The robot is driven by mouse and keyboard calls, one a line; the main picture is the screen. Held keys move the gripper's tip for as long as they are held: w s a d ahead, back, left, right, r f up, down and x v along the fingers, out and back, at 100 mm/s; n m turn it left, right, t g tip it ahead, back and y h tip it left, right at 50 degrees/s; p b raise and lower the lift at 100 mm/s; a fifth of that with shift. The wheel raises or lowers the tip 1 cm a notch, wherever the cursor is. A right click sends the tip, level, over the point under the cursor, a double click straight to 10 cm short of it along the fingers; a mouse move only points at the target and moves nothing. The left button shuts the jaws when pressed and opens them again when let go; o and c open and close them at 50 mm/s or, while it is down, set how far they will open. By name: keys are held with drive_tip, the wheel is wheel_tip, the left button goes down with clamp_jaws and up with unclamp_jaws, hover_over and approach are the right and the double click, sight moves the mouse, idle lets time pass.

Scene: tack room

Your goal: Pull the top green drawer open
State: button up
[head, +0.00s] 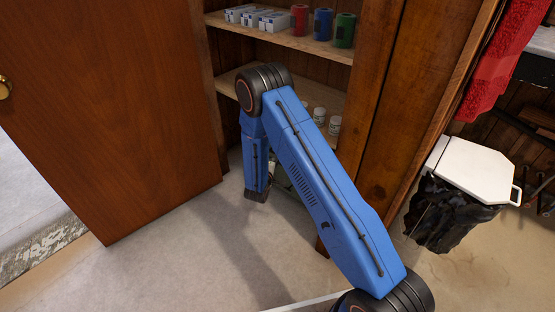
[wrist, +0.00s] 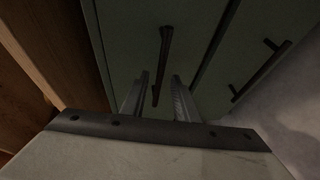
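In the wrist view a dull green drawer front (wrist: 130,40) with a dark bar handle (wrist: 163,50) fills the middle. A second green front (wrist: 255,35) with a like handle (wrist: 262,70) is to its right, past a dark gap; I cannot tell from this view which is the top one. My gripper (wrist: 160,97) is open, its two fingers apart, with the near end of the middle handle showing between them. I cannot tell whether they touch it. The drawers look shut. In the head view my arm hides the gripper and most of the drawers.
A wooden door (head: 110,110) stands at the left. Shelves (head: 290,42) hold boxes, coloured rolls and small jars. A wooden post (head: 375,130) and a white-lidded bin (head: 470,170) with a black bag are at the right. The floor (head: 180,240) in front is clear.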

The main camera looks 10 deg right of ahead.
drive_tip(key=shift+w+d+f, duration=0.1)
drive_tip(key=shift+w+d, duration=0.3)
drive_tip(key=shift+w, duration=0.1)
clamp_jaws()
drive_tip(key=s+a, duration=0.7)
drive_tip(key=a, duration=0.2)
drive_tip(key=s+a, duration=0.7)
drive_tip(key=a, duration=0.3)
drive_tip(key=shift+a, duration=0.25)
unclamp_jaws()
